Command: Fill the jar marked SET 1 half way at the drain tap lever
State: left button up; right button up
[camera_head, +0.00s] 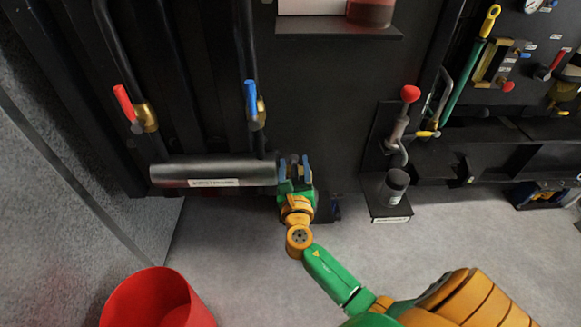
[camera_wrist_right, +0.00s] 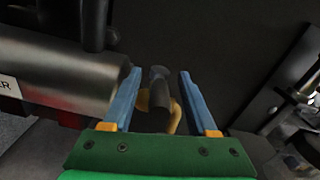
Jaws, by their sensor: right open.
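A dark jar (camera_head: 394,186) with a pale band stands upright on a small black stand, below a spout with a red-knobbed handle (camera_head: 409,94). Its marking and fill level are unreadable. My left gripper is out of view.
A red-handled valve (camera_head: 124,103) and a blue-handled valve (camera_head: 251,100) sit on pipes above the cylinder. A red bucket (camera_head: 155,302) stands on the floor at lower left. A shelf (camera_head: 338,28) holds a container with dark red contents.

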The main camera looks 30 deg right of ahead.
jog(key=shift+w+d, duration=0.1)
jog(key=shift+w, duration=0.1)
grip_shut()
dwell(1.3)
